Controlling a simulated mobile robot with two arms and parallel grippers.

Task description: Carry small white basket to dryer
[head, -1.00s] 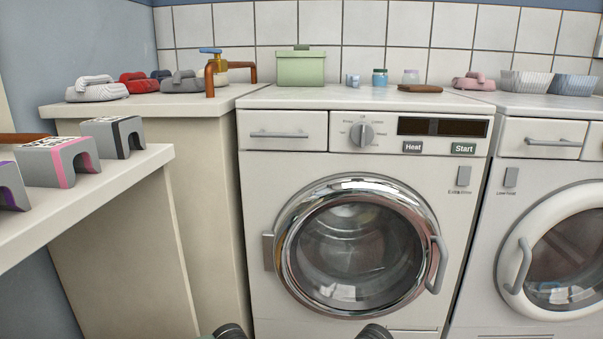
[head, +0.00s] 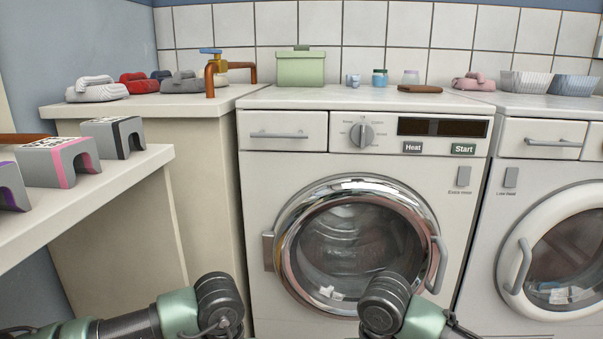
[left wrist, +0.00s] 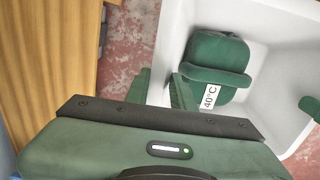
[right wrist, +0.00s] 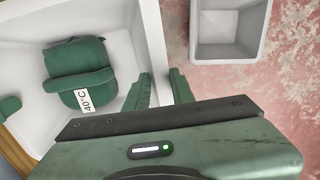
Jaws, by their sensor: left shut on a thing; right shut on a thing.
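A white basket (right wrist: 122,38) with green folded cloths (right wrist: 80,75) inside, one tagged 40°C, is between my grippers. It also shows in the left wrist view (left wrist: 178,38), with a cloth (left wrist: 215,60) in it. My left gripper (left wrist: 158,92) is shut on one wall of the basket. My right gripper (right wrist: 160,88) is shut on the opposite wall. The head view shows my arms, but the grippers and basket are below its edge. A machine with a white-ringed door (head: 512,250), labelled what looks like "Low heat", stands at right; its door is shut.
A chrome-doored machine (head: 300,165) with Heat and Start buttons stands straight ahead, door shut. A shelf (head: 150,165) with grey arch blocks juts in at left. A grey-white empty bin (right wrist: 232,30) stands on the red floor. Wooden furniture (left wrist: 50,60) is close on the left.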

